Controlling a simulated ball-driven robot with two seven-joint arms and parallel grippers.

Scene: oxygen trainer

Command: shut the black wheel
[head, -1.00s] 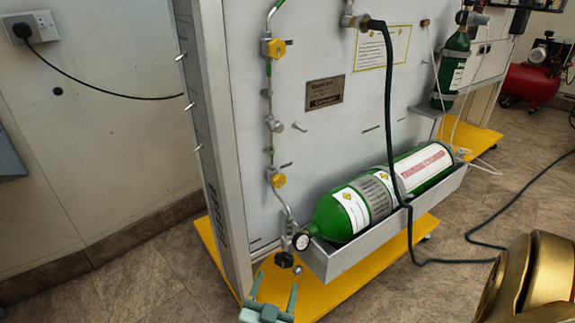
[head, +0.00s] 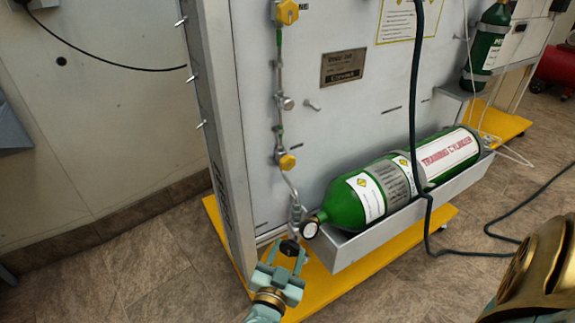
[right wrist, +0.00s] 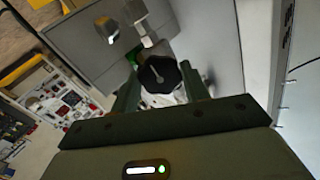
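The black wheel (head: 289,247) is a small lobed knob at the low end of the pipework, beside the green cylinder's neck. It also shows in the right wrist view (right wrist: 160,80), facing the camera. My right gripper (head: 287,255) is open, with its two green fingers pointing up at the wheel. In the right wrist view its fingers (right wrist: 162,88) stand on either side of the wheel, with a gap visible at least on the right. I cannot tell how deep the wheel sits between them, or whether they touch it. My left gripper is not in view.
A dark hose (head: 414,120) hangs in front of the cylinder. The yellow base (head: 330,285) lies below.

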